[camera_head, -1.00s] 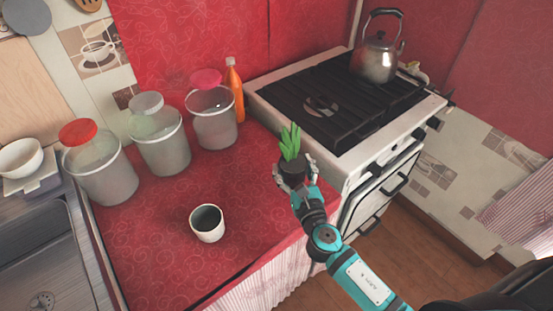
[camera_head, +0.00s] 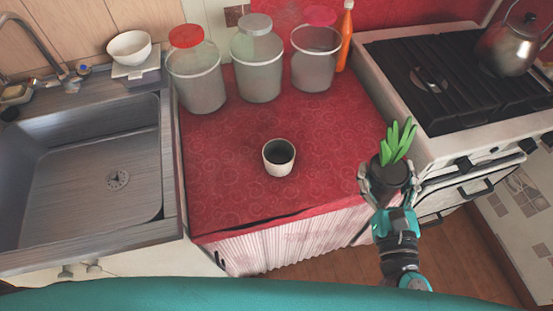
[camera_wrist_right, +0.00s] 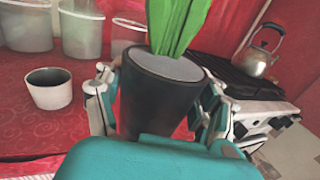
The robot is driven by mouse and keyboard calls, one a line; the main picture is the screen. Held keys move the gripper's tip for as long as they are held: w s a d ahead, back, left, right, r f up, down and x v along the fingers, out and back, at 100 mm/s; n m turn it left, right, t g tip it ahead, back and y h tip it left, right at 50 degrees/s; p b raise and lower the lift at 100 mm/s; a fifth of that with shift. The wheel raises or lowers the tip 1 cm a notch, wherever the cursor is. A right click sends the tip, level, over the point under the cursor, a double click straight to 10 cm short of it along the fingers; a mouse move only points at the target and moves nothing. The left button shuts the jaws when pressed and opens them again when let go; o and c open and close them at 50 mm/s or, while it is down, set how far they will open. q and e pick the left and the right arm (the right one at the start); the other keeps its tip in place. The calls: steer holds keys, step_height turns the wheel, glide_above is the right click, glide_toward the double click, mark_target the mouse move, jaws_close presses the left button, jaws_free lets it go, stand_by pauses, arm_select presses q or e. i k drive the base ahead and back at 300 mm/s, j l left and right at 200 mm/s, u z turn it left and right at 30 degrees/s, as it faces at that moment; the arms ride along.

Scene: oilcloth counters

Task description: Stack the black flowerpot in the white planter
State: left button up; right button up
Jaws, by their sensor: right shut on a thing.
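The black flowerpot (camera_head: 391,175) with a green plant is held upright by my right gripper (camera_head: 385,186), at the right edge of the red counter in the head view. In the right wrist view the black flowerpot (camera_wrist_right: 156,96) sits between the two fingers of my right gripper (camera_wrist_right: 158,100), which is shut on it. The white planter (camera_head: 278,158) stands upright and empty on the counter, left of the gripper and apart from it. The planter also shows at the left of the right wrist view (camera_wrist_right: 49,92). My left gripper is in neither view.
Several lidded jars (camera_head: 259,62) and an orange bottle (camera_head: 345,38) stand at the counter's back. A stove (camera_head: 392,62) with a kettle (camera_head: 508,45) is at the right, a sink (camera_head: 95,165) at the left. The counter around the planter is clear.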

mark_target(279, 161)
steer(key=l+u, duration=0.15)
steer(key=u, duration=1.7)
steer(key=k+l+u, duration=0.4)
steer(key=k+l, duration=0.35)
steer(key=l, duration=0.1)
